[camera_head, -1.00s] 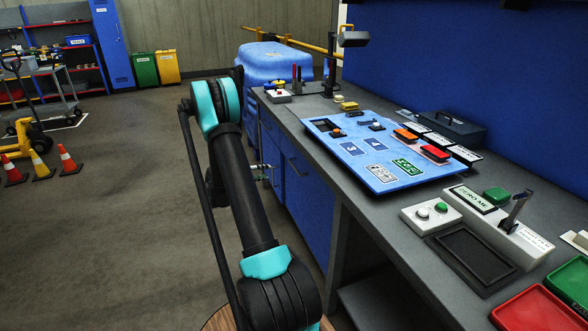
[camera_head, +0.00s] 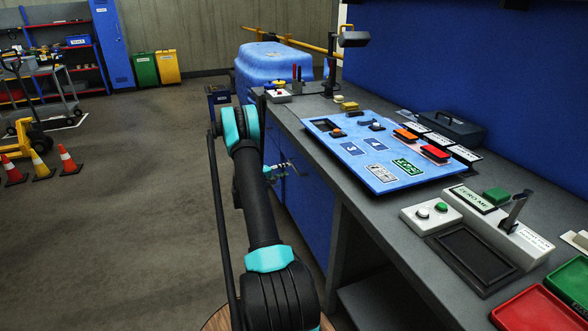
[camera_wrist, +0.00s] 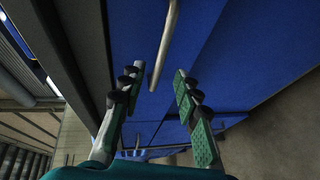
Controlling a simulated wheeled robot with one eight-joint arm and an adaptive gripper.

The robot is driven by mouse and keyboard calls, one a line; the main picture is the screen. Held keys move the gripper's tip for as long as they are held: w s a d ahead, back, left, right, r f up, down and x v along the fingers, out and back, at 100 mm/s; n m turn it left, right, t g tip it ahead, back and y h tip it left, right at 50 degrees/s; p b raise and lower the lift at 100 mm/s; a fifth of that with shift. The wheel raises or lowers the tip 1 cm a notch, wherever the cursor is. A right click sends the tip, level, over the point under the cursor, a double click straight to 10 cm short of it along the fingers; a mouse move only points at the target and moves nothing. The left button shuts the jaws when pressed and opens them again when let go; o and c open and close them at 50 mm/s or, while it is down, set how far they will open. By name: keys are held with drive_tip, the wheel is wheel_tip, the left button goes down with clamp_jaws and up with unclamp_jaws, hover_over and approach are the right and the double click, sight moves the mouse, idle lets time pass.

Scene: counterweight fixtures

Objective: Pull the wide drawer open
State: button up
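The blue drawer front (camera_wrist: 140,30) fills the upper middle of the wrist view, with a grey bar handle (camera_wrist: 167,45) on it. In the head view the blue fronts (camera_head: 312,215) lie under the counter, partly hidden by my arm. My gripper (camera_head: 288,169) is beside these fronts, below the counter edge. In the wrist view my gripper (camera_wrist: 157,75) has its two fingers wide apart. The near end of the handle lies in line with the gap between the fingertips. Nothing is gripped, and the drawer looks shut.
The grey counter (camera_head: 375,215) runs above the fronts, carrying a blue panel (camera_head: 380,175), a white button box (camera_head: 430,214) and a red tray (camera_head: 535,308). A blue bin (camera_head: 262,62) stands behind. Cones (camera_head: 67,160) stand far left.

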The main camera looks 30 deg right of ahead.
sight(294, 166)
drive_tip(key=x, duration=0.7)
drive_tip(key=shift+c, duration=0.3)
clamp_jaws()
drive_tip(key=shift+a, duration=0.1)
